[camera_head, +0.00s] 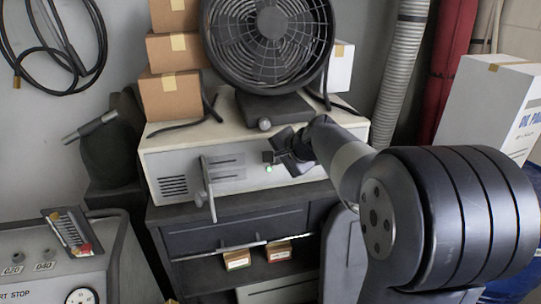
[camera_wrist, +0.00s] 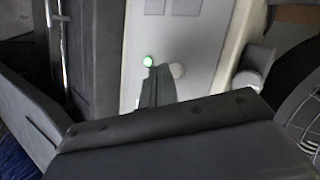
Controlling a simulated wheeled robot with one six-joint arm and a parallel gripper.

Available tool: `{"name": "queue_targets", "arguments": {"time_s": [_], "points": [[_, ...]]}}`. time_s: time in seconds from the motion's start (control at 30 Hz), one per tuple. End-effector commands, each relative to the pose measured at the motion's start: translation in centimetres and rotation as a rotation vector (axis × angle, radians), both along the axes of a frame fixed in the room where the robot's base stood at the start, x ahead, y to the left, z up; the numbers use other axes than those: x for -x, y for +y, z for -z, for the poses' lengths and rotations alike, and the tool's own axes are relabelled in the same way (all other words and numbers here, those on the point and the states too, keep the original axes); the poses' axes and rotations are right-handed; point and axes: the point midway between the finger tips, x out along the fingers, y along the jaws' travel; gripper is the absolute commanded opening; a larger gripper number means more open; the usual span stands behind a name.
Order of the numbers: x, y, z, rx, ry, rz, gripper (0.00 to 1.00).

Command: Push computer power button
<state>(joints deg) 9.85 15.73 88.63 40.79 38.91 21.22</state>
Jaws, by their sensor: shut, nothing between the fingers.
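The computer (camera_head: 225,180) is a wide beige box on a dark cabinet. A small round green light or button (camera_head: 268,168) glows on its front face; it also shows in the wrist view (camera_wrist: 147,61). My gripper (camera_head: 268,157) is shut and empty, its tips at the front face just above the green light in the head view. In the wrist view my shut fingers (camera_wrist: 158,75) end right beside the green light. A pale round knob-like part (camera_wrist: 178,70) is partly hidden behind the fingers. I cannot tell whether the tips touch the face.
A black fan (camera_head: 270,35) stands on the computer, with cardboard boxes (camera_head: 172,95) to its left. A lever handle (camera_head: 207,185) sticks out of the front face left of my gripper. The dark cabinet (camera_head: 230,235) below has small boxes on a shelf.

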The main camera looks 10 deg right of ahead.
Motion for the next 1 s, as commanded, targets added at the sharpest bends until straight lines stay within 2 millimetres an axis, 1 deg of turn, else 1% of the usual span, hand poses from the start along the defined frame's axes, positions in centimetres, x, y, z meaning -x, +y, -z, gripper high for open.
{"name": "queue_targets", "arguments": {"time_s": [0.33,0.63,1.0], "points": [[-0.05,0.02,-0.01,0.0,0.0,0.0,0.0],[-0.83,0.35,-0.08,-0.001,0.001,0.0,0.0],[-0.9,0.35,-0.06,0.0,0.0,0.0,0.0]]}}
